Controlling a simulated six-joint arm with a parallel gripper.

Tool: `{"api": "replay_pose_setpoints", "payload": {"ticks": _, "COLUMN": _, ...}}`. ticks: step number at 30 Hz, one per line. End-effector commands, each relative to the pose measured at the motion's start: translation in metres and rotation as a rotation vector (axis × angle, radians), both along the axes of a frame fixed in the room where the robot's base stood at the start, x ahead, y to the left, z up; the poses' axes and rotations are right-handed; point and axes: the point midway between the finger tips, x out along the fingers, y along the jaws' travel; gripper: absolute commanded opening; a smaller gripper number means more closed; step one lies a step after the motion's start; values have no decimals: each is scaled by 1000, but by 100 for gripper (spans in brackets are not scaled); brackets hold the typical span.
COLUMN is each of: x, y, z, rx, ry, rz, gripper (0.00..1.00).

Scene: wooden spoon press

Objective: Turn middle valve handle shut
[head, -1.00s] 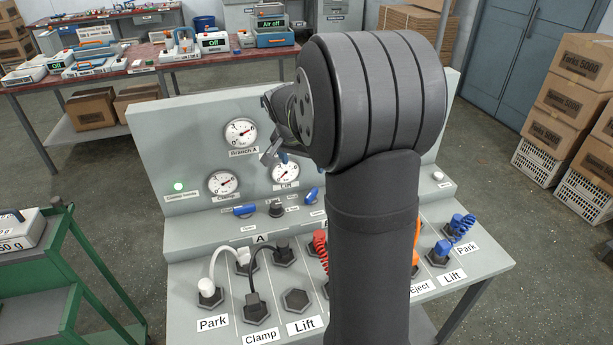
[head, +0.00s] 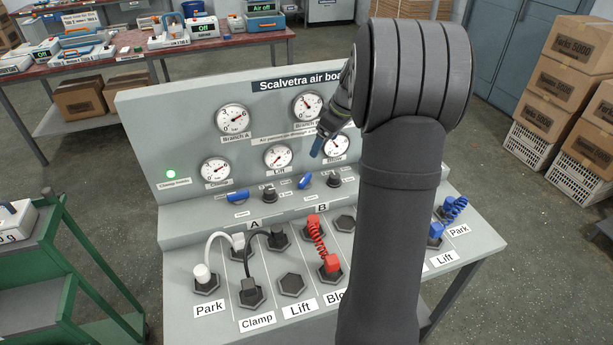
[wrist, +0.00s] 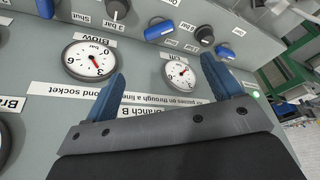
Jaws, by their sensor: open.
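The middle valve handle (head: 305,181) is a small blue lever on the board's ledge, below and between the Lift and Blow gauges. It looks slanted in the head view. In the wrist view, which is upside down, the middle handle (wrist: 159,29) shows beyond and between my fingertips. My gripper (head: 318,147) is above the handle in front of the gauge panel, apart from it. In the wrist view my gripper (wrist: 163,67) has its two blue fingers spread, with nothing between them. My arm hides the board's right part in the head view.
A left blue handle (head: 238,197) and black knobs (head: 269,193) flank the middle handle. The Lift gauge (head: 278,158) and Blow gauge (head: 336,147) are close to my gripper. A red coiled hose (head: 318,237) and black and white hoses stand on the lower sockets.

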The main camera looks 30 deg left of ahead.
Motion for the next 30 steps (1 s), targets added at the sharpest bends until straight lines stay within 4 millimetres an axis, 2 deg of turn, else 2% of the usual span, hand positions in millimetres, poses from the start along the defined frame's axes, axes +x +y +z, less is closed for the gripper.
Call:
{"api": "replay_pose_setpoints", "payload": {"ticks": 7, "x": 6, "y": -4, "z": 1, "rx": 42, "ry": -31, "rz": 112, "gripper": 84}}
{"api": "replay_pose_setpoints", "payload": {"ticks": 11, "x": 6, "y": 1, "z": -11, "rx": 42, "ry": -30, "rz": 116, "gripper": 84}}
{"api": "replay_pose_setpoints", "payload": {"ticks": 30, "x": 6, "y": 51, "z": -132, "rx": 40, "ry": -31, "rz": 114, "gripper": 84}}
